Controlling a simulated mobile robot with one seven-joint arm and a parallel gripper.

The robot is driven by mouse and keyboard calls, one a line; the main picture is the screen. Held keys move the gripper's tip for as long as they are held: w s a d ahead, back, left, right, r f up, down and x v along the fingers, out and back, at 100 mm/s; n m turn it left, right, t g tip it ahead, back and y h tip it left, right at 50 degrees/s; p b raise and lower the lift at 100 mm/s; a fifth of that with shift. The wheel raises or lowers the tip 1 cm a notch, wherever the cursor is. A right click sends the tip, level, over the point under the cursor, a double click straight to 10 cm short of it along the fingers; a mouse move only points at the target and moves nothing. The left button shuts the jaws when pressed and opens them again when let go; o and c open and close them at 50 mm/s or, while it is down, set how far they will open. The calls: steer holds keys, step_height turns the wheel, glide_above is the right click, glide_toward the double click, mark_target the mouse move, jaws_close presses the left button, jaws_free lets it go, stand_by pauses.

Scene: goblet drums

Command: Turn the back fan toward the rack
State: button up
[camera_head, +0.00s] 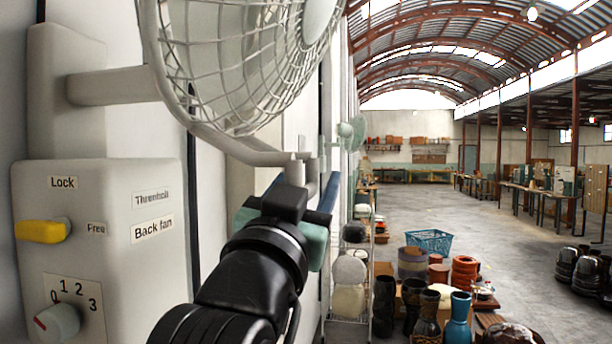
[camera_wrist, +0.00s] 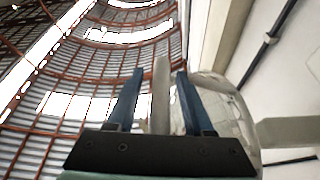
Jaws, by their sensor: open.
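The back fan (camera_head: 235,60) is a pale wire-caged fan on a wall arm, at the top of the head view. Its grey wall box (camera_head: 100,190) carries the label "Back fan". A pale bar (camera_head: 290,158) extends from the bottom of the cage. My gripper (camera_head: 302,188) is open below the cage. In the wrist view its two blue fingers (camera_wrist: 157,85) stand on either side of a pale upright bar (camera_wrist: 160,95), with visible gaps; contact is not seen. The cage (camera_wrist: 225,90) shows behind the right finger. The rack (camera_head: 348,319) of drums stands beyond my gripper.
A greenish fan (camera_head: 345,130) is farther along the wall. Drums and a blue basket (camera_head: 429,241) crowd the floor; the aisle beyond is clear.

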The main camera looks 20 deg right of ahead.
jaws_close()
stand_by(1.4)
